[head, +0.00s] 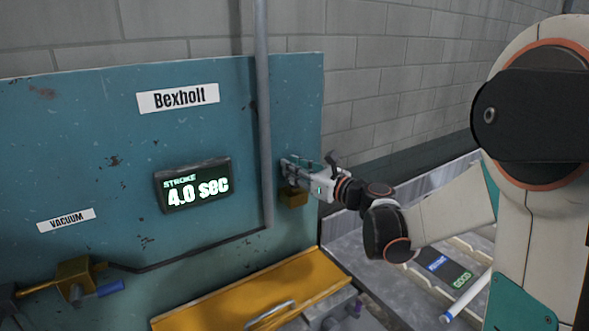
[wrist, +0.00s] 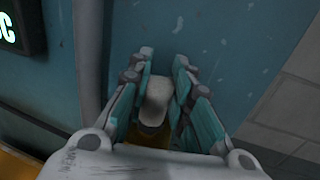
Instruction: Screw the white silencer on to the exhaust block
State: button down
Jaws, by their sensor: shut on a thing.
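My gripper (head: 296,174) is up against the teal panel, at its right side. In the wrist view its two fingers (wrist: 156,95) are shut on the white silencer (wrist: 154,101), a short pale cylinder with a rounded end. The brass-yellow exhaust block (head: 293,198) is on the panel just below the fingers, and part of it shows under the silencer in the wrist view (wrist: 150,137). The silencer cannot be made out in the head view. Whether its thread is seated in the block is hidden.
A grey vertical pipe (head: 262,110) runs down the panel just left of my gripper. A lit display (head: 193,186) reads "STROKE 4.0 sec". A yellow cover (head: 250,290) juts out below. A grey tray with a "GOOD" label (head: 461,281) lies at the lower right.

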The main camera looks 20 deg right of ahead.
jog(key=m+t+h, duration=0.1)
jog(key=m+h, duration=0.1)
jog(key=h, duration=0.1)
jog(key=m+t+h, duration=0.1)
jog(key=m+h, duration=0.1)
jog(key=h, duration=0.1)
jog(key=shift+s+a+f+m+h, duration=0.1)
jog(key=shift+s+a+m+h, duration=0.05)
jog(key=shift+m+h, duration=0.15)
jog(key=shift+d+m+t+h, duration=0.2)
jog(key=shift+m+t+h, duration=0.1)
jog(key=shift+m+h, duration=0.65)
jog(key=c, duration=1.4)
grip_release()
jog(key=shift+n, duration=0.25)
